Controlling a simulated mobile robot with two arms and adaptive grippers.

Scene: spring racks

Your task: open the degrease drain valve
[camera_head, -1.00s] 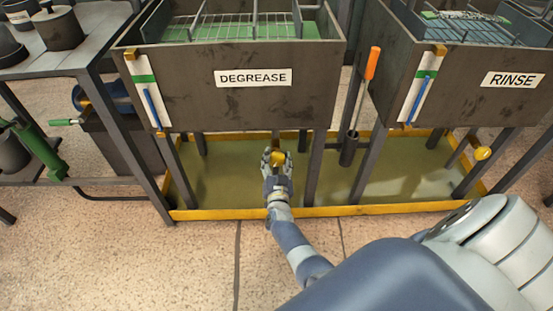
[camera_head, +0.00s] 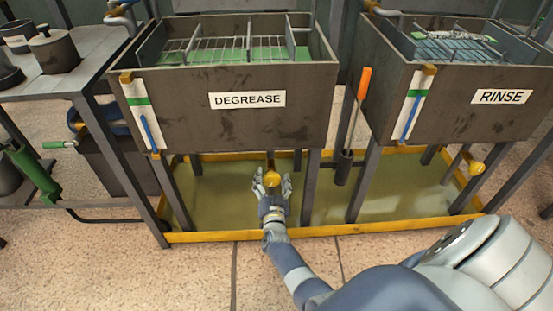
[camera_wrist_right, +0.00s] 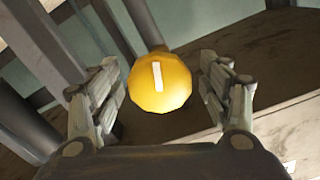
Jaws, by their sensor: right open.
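The degrease tank (camera_head: 190,110) is a dark box labelled DEGREASE, standing on legs. Its drain valve (camera_head: 272,176) has a yellow round knob below the tank's underside. In the right wrist view the knob (camera_wrist_right: 160,82) shows a white bar mark, slightly tilted from upright. My right gripper (camera_head: 271,182) is open just in front of the knob. In the wrist view the two fingers (camera_wrist_right: 163,95) stand on either side of the knob, with gaps to it. My left gripper is not in view.
The rinse tank (camera_head: 450,107) stands to the right with a similar yellow knob (camera_head: 476,168). A yellow-rimmed tray (camera_head: 345,229) lies under both tanks. An orange-handled tool (camera_head: 364,84) stands in a holder between them. Tank legs flank the valve. A bench (camera_head: 85,72) is at left.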

